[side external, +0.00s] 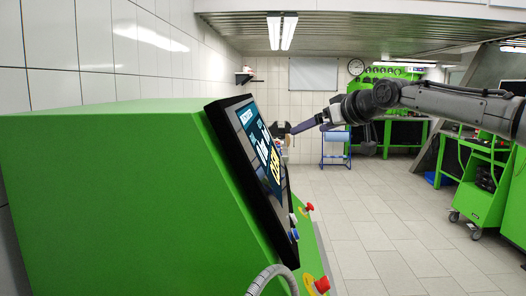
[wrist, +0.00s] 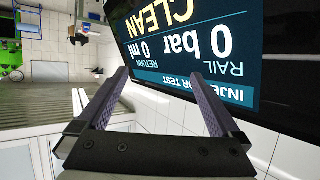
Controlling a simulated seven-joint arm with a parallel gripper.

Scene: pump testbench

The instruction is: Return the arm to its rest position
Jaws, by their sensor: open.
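My gripper (side external: 291,129) is at the end of my arm, which reaches in from the right in the side external view. Its fingers point left, toward the test bench screen (side external: 262,150). In the wrist view my gripper (wrist: 166,92) shows two dark fingers spread wide with nothing between them. The screen (wrist: 200,45) fills the upper right there, upside down, with "CLEAN", "0 bar", "0 ml", "RAIL" and "RETURN" on it. I cannot tell the exact gap between fingertips and screen.
The green bench housing (side external: 110,190) fills the left. Red knobs (side external: 321,285) and a grey hose (side external: 270,278) are at its front edge. A green cart (side external: 480,185) stands at the right. The tiled floor (side external: 380,240) between is clear.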

